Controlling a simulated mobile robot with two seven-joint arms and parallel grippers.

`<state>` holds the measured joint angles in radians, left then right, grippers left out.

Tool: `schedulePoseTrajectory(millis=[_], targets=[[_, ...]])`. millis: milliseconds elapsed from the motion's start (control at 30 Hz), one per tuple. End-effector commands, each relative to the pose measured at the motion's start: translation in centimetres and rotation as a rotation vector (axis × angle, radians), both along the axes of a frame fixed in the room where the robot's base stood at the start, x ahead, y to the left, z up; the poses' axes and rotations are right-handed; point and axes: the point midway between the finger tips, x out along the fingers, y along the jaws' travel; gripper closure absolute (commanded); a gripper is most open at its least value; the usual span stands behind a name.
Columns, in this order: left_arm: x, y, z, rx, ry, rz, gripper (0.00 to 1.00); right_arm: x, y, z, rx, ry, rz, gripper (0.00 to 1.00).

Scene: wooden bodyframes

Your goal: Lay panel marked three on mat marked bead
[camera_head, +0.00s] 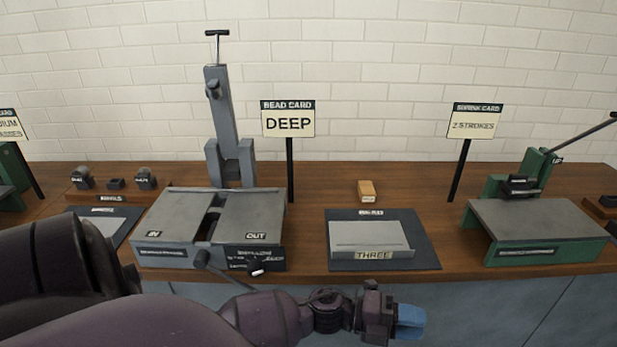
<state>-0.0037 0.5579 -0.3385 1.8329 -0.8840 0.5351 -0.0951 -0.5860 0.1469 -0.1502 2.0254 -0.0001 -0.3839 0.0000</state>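The panel marked THREE (369,234) is a grey sheet with a pale label on its front edge. It lies flat on the dark mat (427,248), within the mat's edges. The mat's small label at its back edge is blurred but looks like BEAD. My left gripper (409,320), with blue fingertips, is in front of the bench and below the mat in the picture, apart from the panel. Whether its fingers are open or shut is not clear from this side. My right gripper is out of view.
A grey machine (225,215) with IN and OUT plates and a tall column stands left of the mat. A green-legged machine (540,220) stands right. A small wooden block (367,190) lies behind the mat. Sign posts (290,170) rise behind. Another dark mat (124,215) lies far left.

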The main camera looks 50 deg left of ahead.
Motion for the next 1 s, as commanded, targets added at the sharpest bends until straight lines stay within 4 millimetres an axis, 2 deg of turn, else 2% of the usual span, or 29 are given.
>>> schedulePoseTrajectory(millis=[167,267,400,533,600,700,1000], targets=[[-2.5,3.7,-3.1,-0.368,0.329,0.393,0.72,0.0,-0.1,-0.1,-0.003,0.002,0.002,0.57],[-4.9,6.1,-5.9,-0.554,0.538,0.608,0.72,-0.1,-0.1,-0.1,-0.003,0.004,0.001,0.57],[-9.6,8.7,-10.4,-0.775,0.828,0.87,0.72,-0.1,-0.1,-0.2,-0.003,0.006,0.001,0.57],[-13.8,9.7,-13.3,-0.917,1.035,1.034,0.72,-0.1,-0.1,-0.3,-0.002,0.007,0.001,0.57],[-15.4,9.8,-14.3,-0.965,1.109,1.087,0.72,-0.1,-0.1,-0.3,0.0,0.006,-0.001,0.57],[-16.7,9.9,-15.0,-1.004,1.169,1.126,0.72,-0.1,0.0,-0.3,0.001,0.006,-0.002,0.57],[-16.9,9.9,-15.2,-1.011,1.185,1.135,0.72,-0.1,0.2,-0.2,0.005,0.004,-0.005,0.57]])
